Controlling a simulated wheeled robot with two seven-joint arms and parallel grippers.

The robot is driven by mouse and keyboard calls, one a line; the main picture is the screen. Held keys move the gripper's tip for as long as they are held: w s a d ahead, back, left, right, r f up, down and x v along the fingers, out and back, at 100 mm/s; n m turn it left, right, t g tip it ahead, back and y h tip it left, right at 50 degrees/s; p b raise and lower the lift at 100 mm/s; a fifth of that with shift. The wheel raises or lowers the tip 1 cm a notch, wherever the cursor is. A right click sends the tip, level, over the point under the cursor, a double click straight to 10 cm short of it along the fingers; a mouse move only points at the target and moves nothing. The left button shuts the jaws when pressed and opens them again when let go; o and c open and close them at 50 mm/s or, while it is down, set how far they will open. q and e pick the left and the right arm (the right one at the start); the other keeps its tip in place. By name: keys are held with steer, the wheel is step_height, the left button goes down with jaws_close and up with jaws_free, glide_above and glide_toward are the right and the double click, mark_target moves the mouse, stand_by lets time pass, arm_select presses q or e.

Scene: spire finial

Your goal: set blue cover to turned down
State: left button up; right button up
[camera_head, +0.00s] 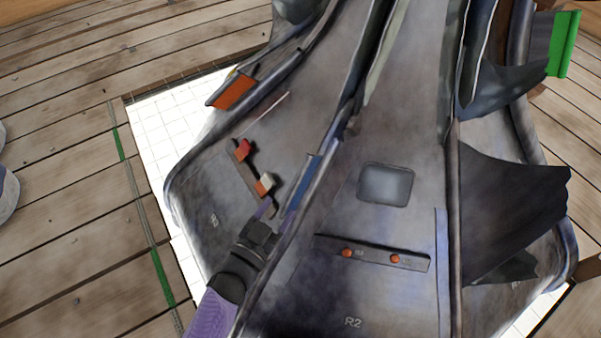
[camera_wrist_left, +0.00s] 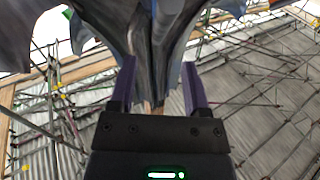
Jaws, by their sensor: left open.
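A narrow blue piece (camera_head: 304,183), which looks like the blue cover, sits along the raised rib of the dark metal spire (camera_head: 300,120) in the head view. It is seen nearly edge-on, so I cannot tell whether it is up or down. My left gripper (camera_head: 266,211) is just below and left of it, near the lower end of a switch strip. In the left wrist view the two purple fingers (camera_wrist_left: 158,88) are apart with nothing held between them. The spire's ragged metal fills the space beyond them. My right gripper is not in view.
The strip (camera_head: 247,178) bears a red and a white-orange switch. A second strip (camera_head: 372,253) has two orange knobs. An orange cover (camera_head: 235,91) and a green cover (camera_head: 564,44) stick out from the spire. Wooden decking (camera_head: 60,200) surrounds it.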

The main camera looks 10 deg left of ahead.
mark_target(292, 191)
arm_select(q)
steer(key=x, duration=0.2)
steer(key=b+x, duration=0.1)
steer(key=x, duration=0.1)
steer(key=b+x, duration=0.1)
steer(key=x, duration=0.1)
steer(key=shift+f, duration=0.3)
steer(key=shift+w+d+r+b, duration=0.1)
steer(key=shift+w+d+b, duration=0.1)
steer(key=shift+w+b, duration=0.3)
steer(key=shift+w+d+r, duration=0.1)
steer(key=shift+w+r, duration=0.05)
steer(key=shift+w, duration=0.2)
jaws_close()
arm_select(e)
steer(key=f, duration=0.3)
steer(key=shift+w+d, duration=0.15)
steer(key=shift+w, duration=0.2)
